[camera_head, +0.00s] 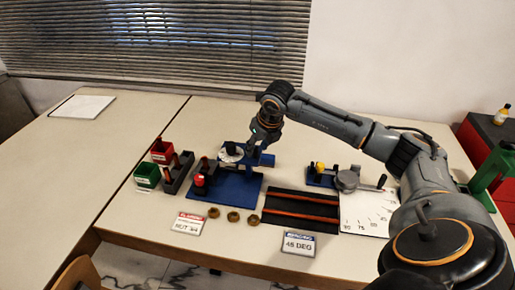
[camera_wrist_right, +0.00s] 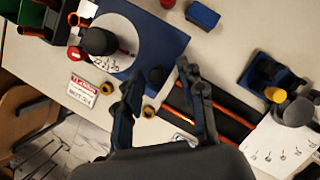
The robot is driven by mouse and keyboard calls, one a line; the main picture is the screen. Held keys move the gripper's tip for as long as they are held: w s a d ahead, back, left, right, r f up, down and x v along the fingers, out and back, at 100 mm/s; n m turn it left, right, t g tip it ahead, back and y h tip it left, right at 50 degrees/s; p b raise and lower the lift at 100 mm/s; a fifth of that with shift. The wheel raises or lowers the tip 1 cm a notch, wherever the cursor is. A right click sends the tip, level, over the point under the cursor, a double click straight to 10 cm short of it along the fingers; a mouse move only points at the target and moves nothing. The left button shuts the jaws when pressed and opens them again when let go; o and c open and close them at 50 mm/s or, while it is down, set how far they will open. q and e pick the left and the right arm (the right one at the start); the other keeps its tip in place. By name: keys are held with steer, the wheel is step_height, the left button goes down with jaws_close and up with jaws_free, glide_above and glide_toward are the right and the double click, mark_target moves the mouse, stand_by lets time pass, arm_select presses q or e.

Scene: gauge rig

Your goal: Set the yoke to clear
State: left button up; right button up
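No part is clearly labelled as the yoke, so I cannot tell which one it is or how it is set. A blue baseplate (camera_head: 238,188) carries a white disc (camera_head: 229,157), a red knob (camera_head: 199,181) and a dark upright part beside it. The white disc (camera_wrist_right: 130,24) and the baseplate (camera_wrist_right: 172,42) also show in the right wrist view. My right gripper (camera_head: 254,142) is over the far side of the baseplate, partly in front of the parts there. In the right wrist view its two fingers (camera_wrist_right: 160,74) are apart with nothing between them. My left gripper is not in view.
A dark tray with red rods (camera_head: 300,205) lies right of the baseplate. Brass nuts (camera_head: 233,216) and two cards, one reading 45 DEG (camera_head: 299,244), lie in front. A grey dial (camera_head: 347,180) with a scale sheet stands right. Red and green bins (camera_head: 147,176) stand left.

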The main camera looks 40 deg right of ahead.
steer(key=v, duration=1)
steer(key=shift+s+r, duration=0.25)
steer(key=shift+s, duration=0.05)
steer(key=shift+d, duration=0.15)
